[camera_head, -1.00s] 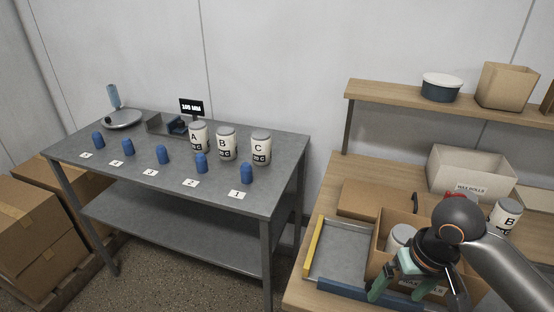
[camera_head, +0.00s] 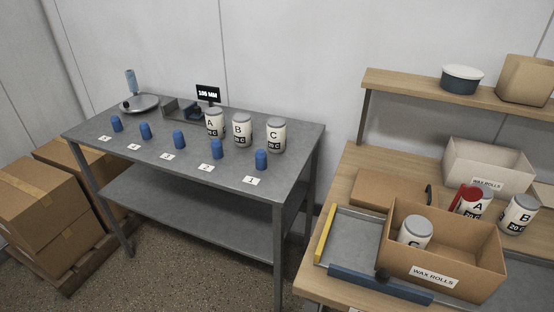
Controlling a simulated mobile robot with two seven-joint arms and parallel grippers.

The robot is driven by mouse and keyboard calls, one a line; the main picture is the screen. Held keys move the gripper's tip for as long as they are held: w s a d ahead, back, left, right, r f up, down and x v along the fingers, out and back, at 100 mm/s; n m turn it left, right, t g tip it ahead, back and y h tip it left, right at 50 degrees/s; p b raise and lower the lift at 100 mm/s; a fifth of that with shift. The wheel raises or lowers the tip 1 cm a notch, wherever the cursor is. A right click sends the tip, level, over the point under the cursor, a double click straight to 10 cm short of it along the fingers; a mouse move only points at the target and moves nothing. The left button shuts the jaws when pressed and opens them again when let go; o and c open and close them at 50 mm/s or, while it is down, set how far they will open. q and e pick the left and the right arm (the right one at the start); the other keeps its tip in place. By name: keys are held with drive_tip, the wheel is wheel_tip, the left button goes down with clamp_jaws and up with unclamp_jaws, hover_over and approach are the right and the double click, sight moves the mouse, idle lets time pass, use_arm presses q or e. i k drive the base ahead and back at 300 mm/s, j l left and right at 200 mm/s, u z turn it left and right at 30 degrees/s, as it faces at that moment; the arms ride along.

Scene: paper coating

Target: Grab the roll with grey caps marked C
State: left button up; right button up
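A white roll marked C (camera_head: 415,234) with a grey cap stands in the open cardboard box labelled WAX ROLLS on the wooden bench, its lower part hidden by the box wall. Another white roll marked C (camera_head: 276,136), with a grey cap, stands upright on the grey metal table. To its left stand rolls marked B (camera_head: 242,131) and A (camera_head: 214,123), also grey-capped. Neither of my grippers is in view.
The cardboard box (camera_head: 466,279) sits by a grey tray (camera_head: 352,241) with yellow and blue edges. Red-capped roll A (camera_head: 476,204) and grey-capped roll B (camera_head: 519,214) stand behind it. Several blue pieces (camera_head: 261,159) line the metal table (camera_head: 150,162). A shelf (camera_head: 420,91) overhangs the bench.

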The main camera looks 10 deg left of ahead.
sight(276, 127)
drive_tip(key=j, duration=0.7)
drive_tip(key=i+j, duration=0.15)
drive_tip(key=j, duration=0.15)
drive_tip(key=i+j, duration=0.15)
drive_tip(key=j, duration=0.15)
drive_tip(key=i+j, duration=0.15)
drive_tip(key=j, duration=0.15)
